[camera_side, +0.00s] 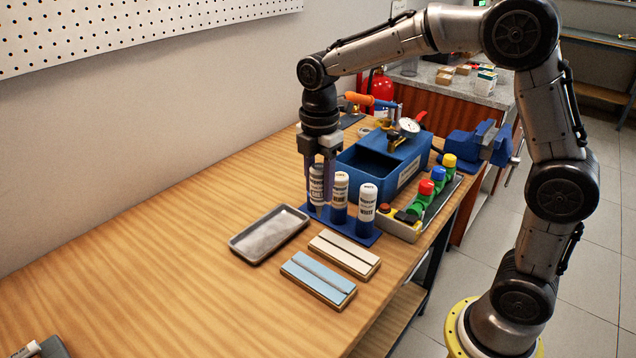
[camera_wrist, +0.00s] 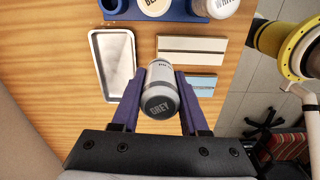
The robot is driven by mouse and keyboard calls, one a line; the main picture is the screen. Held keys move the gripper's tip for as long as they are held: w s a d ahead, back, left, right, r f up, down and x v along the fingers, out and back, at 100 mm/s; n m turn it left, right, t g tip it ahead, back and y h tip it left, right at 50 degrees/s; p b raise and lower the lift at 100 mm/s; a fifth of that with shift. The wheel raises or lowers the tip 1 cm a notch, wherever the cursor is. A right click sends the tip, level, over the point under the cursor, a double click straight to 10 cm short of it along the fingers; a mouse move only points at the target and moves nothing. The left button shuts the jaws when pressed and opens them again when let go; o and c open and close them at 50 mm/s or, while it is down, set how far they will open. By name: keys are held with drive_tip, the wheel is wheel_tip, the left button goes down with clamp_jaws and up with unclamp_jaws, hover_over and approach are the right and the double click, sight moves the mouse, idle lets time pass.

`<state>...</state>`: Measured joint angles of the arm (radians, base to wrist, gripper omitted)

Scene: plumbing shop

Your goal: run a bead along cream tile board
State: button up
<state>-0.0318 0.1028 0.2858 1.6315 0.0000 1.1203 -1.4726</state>
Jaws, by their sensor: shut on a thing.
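The cream tile board (camera_side: 340,258) lies on the bench in front of the tube rack, with a seam along its length. It also shows in the wrist view (camera_wrist: 192,43), right of the held tube. In the side view this tube (camera_side: 317,184) stands between the fingers at the rack's left end. The blue rack (camera_side: 366,239) holds two other tubes, one marked WHITE (camera_side: 366,203). One rack slot (camera_wrist: 112,5) looks empty.
A light blue tile board (camera_side: 315,281) lies beside the cream one. A grey metal tray (camera_side: 270,234) is to the left. The bench's left front is mostly clear.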

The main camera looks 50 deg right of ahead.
sight(319, 202)
drive_tip(key=shift+f, duration=1.5)
drive_tip(key=o, duration=0.4)
drive_tip(key=c, duration=0.4)
drive_tip(key=shift+f, duration=0.1)
drive_tip(key=shift+f, duration=0.7)
